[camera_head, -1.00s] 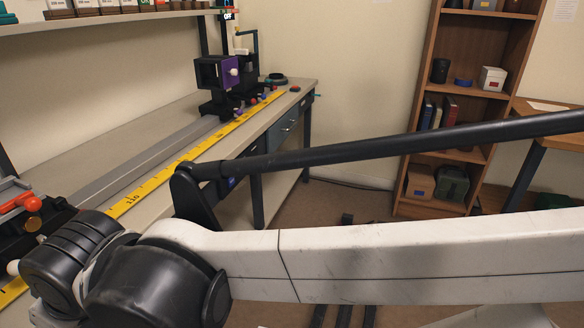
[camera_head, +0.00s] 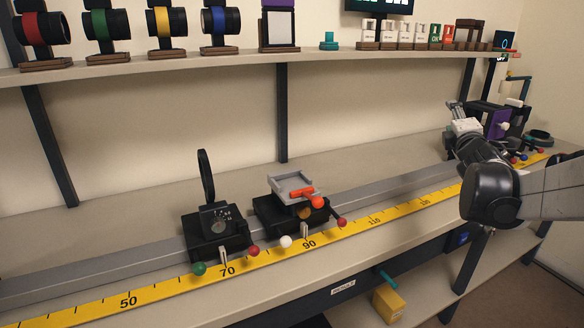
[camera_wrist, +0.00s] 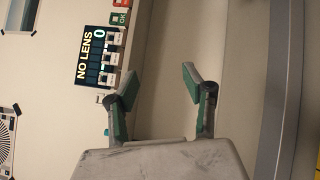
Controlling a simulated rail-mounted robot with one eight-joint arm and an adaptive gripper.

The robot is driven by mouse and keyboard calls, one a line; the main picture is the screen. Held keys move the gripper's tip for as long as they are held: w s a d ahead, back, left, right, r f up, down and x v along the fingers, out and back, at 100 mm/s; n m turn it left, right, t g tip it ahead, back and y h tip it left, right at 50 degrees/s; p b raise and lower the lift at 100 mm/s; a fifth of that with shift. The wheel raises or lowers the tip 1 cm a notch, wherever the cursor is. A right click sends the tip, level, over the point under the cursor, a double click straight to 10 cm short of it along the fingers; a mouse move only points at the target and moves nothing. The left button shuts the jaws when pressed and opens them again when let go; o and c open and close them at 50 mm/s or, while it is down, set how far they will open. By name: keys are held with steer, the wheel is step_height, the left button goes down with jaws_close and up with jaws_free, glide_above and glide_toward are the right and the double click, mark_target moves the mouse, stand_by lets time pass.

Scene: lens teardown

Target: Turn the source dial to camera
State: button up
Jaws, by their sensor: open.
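The purple-faced source unit (camera_head: 494,121) stands at the far right end of the bench rail, with a pale knob (camera_head: 504,126) on its face. My gripper and arm partly hide it, and I cannot read any dial marking. In the head view my gripper (camera_head: 456,108) is raised above the rail just left of the unit. In the wrist view my gripper (camera_wrist: 158,82) is open, its green-padded fingers apart with nothing between them. The source dial does not show in the wrist view.
Two black carriages, one with a lens holder (camera_head: 216,225) and one with a grey tray (camera_head: 292,188), sit on the rail (camera_head: 115,263) beside the yellow scale (camera_head: 140,297). A shelf (camera_head: 240,58) holds colour-banded lenses. A "NO LENS" display (camera_wrist: 93,55) shows in the wrist view.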

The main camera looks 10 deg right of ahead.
steer(key=d+f+n+t+y+p, duration=0.1)
steer(key=d+f+n+t+y, duration=0.1)
steer(key=d+n, duration=0.65)
steer(key=n+g+y+p, duration=0.3)
steer(key=n+y, duration=0.3)
steer(key=n, duration=0.7)
glide_above(493, 235)
steer(key=s+a, duration=0.2)
steer(key=s, duration=0.2)
step_height(493, 235, down, 19)
steer(key=s+d+f+n+g+y, duration=0.2)
steer(key=s+d+f+n+g, duration=0.15)
steer(key=s+f, duration=0.65)
steer(key=shift+t, duration=0.45)
steer(key=x, duration=0.5)
steer(key=b+x, duration=0.1)
steer(key=x, duration=0.4)
steer(key=b+x, duration=0.1)
steer(key=x, duration=0.4)
steer(key=shift+w+a+f, duration=0.1)
steer(key=shift+a+f, duration=0.05)
steer(key=shift+f, duration=0.3)
steer(key=shift+c, duration=0.4)
steer(key=c, duration=1.1)
steer(key=shift+o, duration=0.2)
